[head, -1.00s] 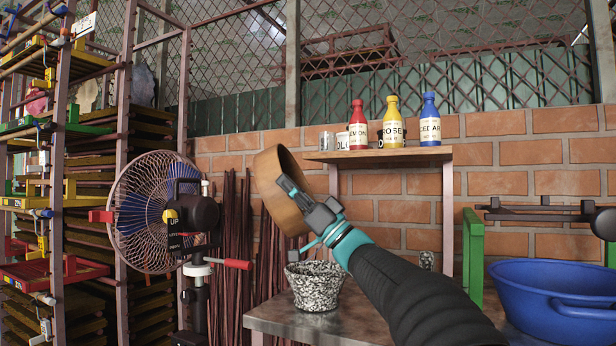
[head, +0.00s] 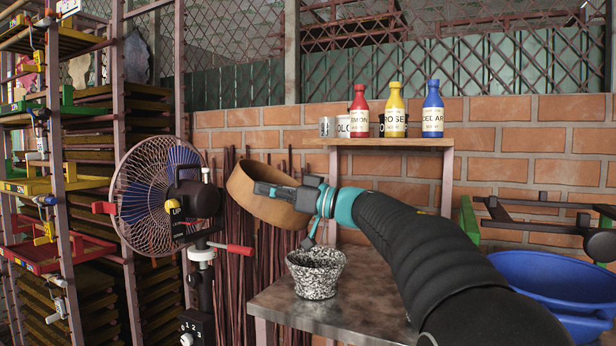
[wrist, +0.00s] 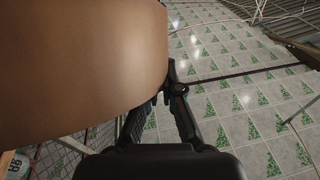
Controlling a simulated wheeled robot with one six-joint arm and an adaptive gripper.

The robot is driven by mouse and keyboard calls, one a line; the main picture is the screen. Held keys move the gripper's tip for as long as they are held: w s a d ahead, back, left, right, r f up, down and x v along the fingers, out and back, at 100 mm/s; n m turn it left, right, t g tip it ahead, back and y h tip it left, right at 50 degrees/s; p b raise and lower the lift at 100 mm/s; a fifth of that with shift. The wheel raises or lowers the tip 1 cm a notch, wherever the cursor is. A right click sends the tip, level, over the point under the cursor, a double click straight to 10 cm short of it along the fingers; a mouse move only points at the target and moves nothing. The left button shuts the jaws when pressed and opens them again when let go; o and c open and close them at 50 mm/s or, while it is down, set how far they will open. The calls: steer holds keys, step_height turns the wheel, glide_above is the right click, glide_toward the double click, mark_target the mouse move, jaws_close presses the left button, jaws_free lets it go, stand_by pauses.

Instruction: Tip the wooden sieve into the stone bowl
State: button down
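The wooden sieve (head: 240,195) is a round tan band held in the air, tilted with its right side lower. It hangs above and to the left of the stone bowl in the head view. My gripper (head: 272,190) is shut on its rim. The wrist view shows the sieve wall (wrist: 80,65) large at upper left, with my gripper's fingers (wrist: 166,95) at its edge. The sieve's inside and any contents are hidden. The stone bowl (head: 316,277), speckled black and white, stands upright on the metal table; its inside is barely visible.
The metal table (head: 290,300) has bare room around the bowl. A fan (head: 155,195) stands left, beside racks. A wooden shelf (head: 400,142) behind carries red, yellow and blue bottles. Blue basins (head: 560,285) sit at right. Thin dark sticks (head: 240,265) lean against the brick wall.

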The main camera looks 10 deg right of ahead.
mark_target(270, 206)
steer(key=f+h, duration=0.1)
steer(key=a+f+g+h, duration=0.1)
steer(key=f+h, duration=0.1)
steer(key=h, duration=0.1)
steer(key=shift+w+a+n+g, duration=0.2)
steer(key=shift+w+n+g, duration=0.1)
steer(key=shift+g, duration=0.1)
steer(key=shift+f+g+h, duration=0.3)
steer(key=shift+f+h, duration=0.35)
steer(key=shift+h, duration=0.05)
steer(key=shift+r, duration=2.45)
